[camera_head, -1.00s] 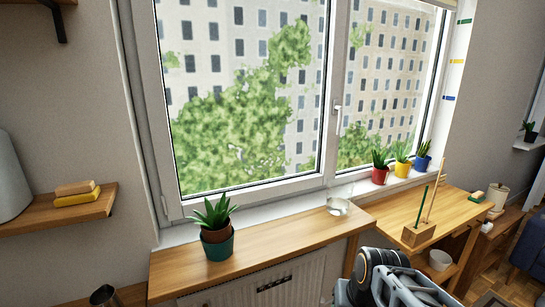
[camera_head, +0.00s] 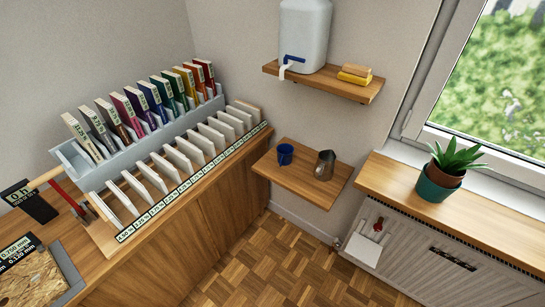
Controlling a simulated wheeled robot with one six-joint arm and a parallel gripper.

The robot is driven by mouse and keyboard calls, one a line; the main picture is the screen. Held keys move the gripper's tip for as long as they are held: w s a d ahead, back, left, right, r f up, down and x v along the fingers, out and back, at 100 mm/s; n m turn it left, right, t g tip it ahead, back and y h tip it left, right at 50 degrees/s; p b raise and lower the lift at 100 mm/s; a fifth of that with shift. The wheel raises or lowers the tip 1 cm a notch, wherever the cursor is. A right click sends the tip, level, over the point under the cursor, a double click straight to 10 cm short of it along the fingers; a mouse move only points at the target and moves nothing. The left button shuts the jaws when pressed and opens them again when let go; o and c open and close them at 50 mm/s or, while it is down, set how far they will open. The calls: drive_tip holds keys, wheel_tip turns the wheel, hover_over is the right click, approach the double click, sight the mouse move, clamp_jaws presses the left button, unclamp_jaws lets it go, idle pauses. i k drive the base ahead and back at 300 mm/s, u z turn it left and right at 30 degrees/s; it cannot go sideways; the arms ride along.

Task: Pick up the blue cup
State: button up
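The blue cup (camera_head: 285,154) is a small dark blue mug standing upright on a low wooden wall shelf (camera_head: 302,183), near the shelf's left back part. A grey metal pitcher (camera_head: 325,165) stands to its right on the same shelf, with a gap between them. My gripper is not in this view.
An upper shelf (camera_head: 366,89) with a water canister (camera_head: 304,36) and sponges (camera_head: 355,73) hangs above. A wooden counter (camera_head: 190,214) with racks of labelled panels is at left. A windowsill with a potted plant (camera_head: 441,172) and a radiator (camera_head: 430,252) are at right. The parquet floor (camera_head: 275,265) is clear.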

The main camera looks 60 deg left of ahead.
sight(285, 151)
drive_tip(key=u, duration=1.95)
drive_tip(key=i, duration=0.6)
drive_tip(key=u, duration=1.15)
drive_tip(key=i, duration=0.55)
drive_tip(key=u, duration=0.1)
